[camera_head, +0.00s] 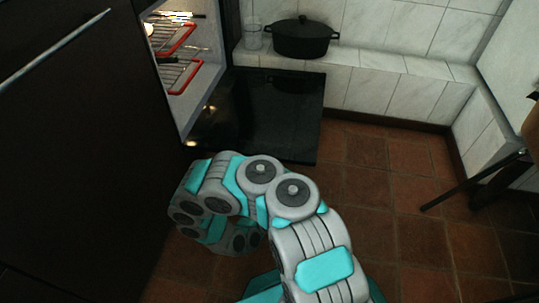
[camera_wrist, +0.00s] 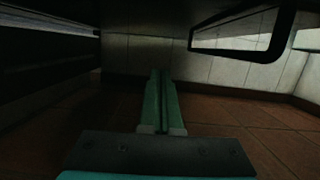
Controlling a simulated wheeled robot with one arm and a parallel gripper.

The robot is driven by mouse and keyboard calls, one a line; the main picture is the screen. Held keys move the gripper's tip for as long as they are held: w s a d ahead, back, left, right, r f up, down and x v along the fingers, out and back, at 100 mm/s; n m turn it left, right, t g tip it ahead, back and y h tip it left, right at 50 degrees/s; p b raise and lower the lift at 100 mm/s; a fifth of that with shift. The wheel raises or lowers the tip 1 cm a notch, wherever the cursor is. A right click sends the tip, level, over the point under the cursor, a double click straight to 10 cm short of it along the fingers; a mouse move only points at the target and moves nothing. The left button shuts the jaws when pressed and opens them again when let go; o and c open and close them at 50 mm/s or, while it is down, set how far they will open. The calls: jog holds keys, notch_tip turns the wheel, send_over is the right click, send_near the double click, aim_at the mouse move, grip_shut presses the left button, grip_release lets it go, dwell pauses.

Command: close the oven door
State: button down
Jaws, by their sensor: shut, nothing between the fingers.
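The oven door (camera_head: 268,112) hangs open in the head view, a dark glossy panel folded down out from the oven (camera_head: 190,85). In the wrist view, a dark slab across the top, with a bar-like handle (camera_wrist: 243,55) at the right, appears to be the door's underside. My gripper (camera_wrist: 161,76) is shut and empty, its two green fingers together, low over the floor and seemingly beneath the door. I cannot tell whether it touches the door. In the head view my arm bends down in front of the door and the gripper is hidden.
Red-edged racks (camera_head: 178,72) show inside the oven. A black lidded pot (camera_head: 303,38) and a glass jar (camera_head: 253,35) stand on the white-tiled ledge (camera_head: 400,65) behind the door. A dark cabinet front fills the left. The tiled floor (camera_head: 400,190) at right is clear, up to a chair-like piece.

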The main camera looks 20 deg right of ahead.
aim_at(272, 136)
jog(key=shift+w+d+r+b, duration=0.3)
jog(key=shift+w+d+r, duration=0.4)
jog(key=shift+w+r, duration=0.35)
jog(key=shift+w+d+r+b, duration=0.35)
jog(key=shift+w+d+r, duration=0.4)
jog(key=shift+w+r, duration=0.3)
jog(key=shift+w+d+r+b, duration=0.3)
jog(key=shift+w+d+r, duration=0.5)
jog(key=shift+w, duration=0.4)
jog(key=shift+a+r, duration=0.1)
jog(key=shift+a, duration=0.05)
